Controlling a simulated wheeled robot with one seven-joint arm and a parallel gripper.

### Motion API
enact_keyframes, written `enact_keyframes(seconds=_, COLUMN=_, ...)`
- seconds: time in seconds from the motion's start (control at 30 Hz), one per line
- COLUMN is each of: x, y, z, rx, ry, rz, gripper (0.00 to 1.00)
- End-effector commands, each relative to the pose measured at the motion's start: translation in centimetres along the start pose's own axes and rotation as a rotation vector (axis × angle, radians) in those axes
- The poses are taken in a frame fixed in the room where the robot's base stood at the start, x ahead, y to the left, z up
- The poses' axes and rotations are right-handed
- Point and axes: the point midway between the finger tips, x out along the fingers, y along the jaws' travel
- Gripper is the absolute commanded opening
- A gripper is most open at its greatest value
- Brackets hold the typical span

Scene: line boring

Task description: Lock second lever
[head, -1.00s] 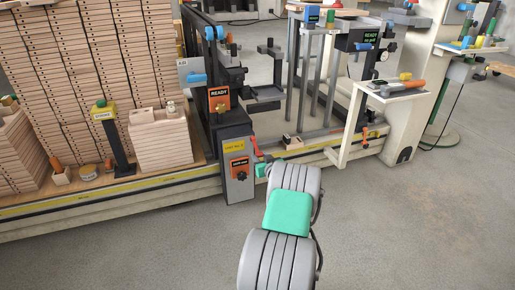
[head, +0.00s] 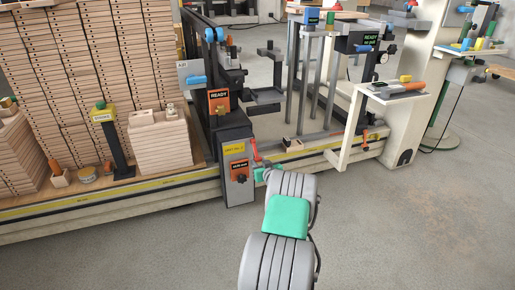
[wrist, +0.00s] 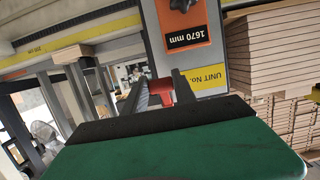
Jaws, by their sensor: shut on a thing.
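A red lever (head: 256,152) sits on the right side of the dark grey unit post (head: 238,182) in the head view. My gripper (head: 261,173) reaches the post there, partly hidden by my arm. In the wrist view, a red part of the lever (wrist: 185,93) shows between the two dark fingers of my gripper (wrist: 160,90), and the fingers are shut on it. The lower part of the lever is hidden by the gripper. Another red-orange lever (head: 365,142) hangs farther right on the frame.
The post carries an orange label with a dark knob (head: 240,172) and a yellow unit label (head: 233,149). Stacked boards (head: 85,75) fill the left. A cream stand (head: 397,120) is at the right. The grey floor (head: 410,220) in front is clear.

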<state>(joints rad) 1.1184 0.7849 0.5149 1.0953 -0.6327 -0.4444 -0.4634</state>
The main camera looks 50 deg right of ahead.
Motion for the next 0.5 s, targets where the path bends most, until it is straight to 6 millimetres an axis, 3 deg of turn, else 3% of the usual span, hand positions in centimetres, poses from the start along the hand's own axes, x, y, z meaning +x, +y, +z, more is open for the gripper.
enact_keyframes(seconds=0.5, x=1.5, y=0.1, z=1.0, rx=0.000, ry=-0.005, rz=0.001, gripper=0.00)
